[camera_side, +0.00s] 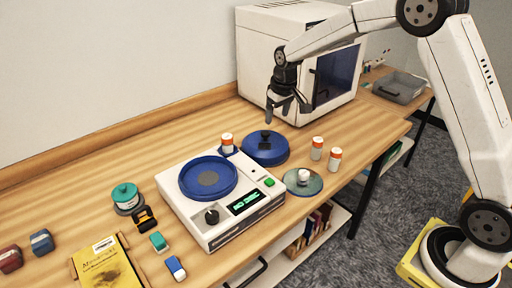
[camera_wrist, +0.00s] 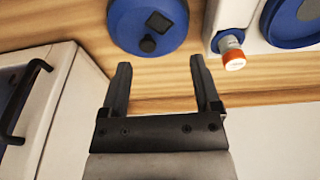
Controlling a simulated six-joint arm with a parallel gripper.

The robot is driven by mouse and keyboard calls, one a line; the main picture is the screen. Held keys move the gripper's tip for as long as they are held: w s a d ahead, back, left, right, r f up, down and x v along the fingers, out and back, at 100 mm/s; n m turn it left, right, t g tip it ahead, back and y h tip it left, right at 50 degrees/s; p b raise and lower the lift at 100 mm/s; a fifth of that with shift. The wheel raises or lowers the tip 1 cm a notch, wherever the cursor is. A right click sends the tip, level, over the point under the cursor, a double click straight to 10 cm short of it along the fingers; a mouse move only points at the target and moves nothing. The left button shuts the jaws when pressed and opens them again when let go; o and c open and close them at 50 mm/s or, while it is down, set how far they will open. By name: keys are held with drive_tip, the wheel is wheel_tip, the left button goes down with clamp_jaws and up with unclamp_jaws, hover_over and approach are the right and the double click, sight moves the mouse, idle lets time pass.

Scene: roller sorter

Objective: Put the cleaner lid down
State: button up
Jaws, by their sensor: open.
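The cleaner lid, a round blue cover with a black knob (camera_side: 265,151), lies on the wooden table just behind the white roller machine (camera_side: 222,200). In the wrist view the blue lid (camera_wrist: 128,22) is at the top, beyond the fingertips. My gripper (camera_side: 287,112) hangs above and slightly to the right of the lid, apart from it. In the wrist view its two fingers (camera_wrist: 160,62) are spread with nothing between them. The machine's round blue bowl (camera_side: 209,178) is uncovered, and its display appears to read "NO DISC".
Two orange-capped vials (camera_side: 317,148) (camera_side: 334,159) stand right of the lid; another (camera_side: 227,143) is at the machine's back corner. A disc with a white hub (camera_side: 303,181) lies beside the machine. A white box-shaped appliance (camera_side: 262,62) stands behind. A yellow book (camera_side: 106,264) lies front left.

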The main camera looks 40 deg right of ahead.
drive_tip(key=s+a+f, duration=0.1)
drive_tip(key=s+a, duration=0.2)
drive_tip(key=s, duration=0.9)
drive_tip(key=s+a+f, duration=0.2)
drive_tip(key=s, duration=1.1)
drive_tip(key=shift+a+t, duration=0.3)
drive_tip(key=shift+a, duration=0.1)
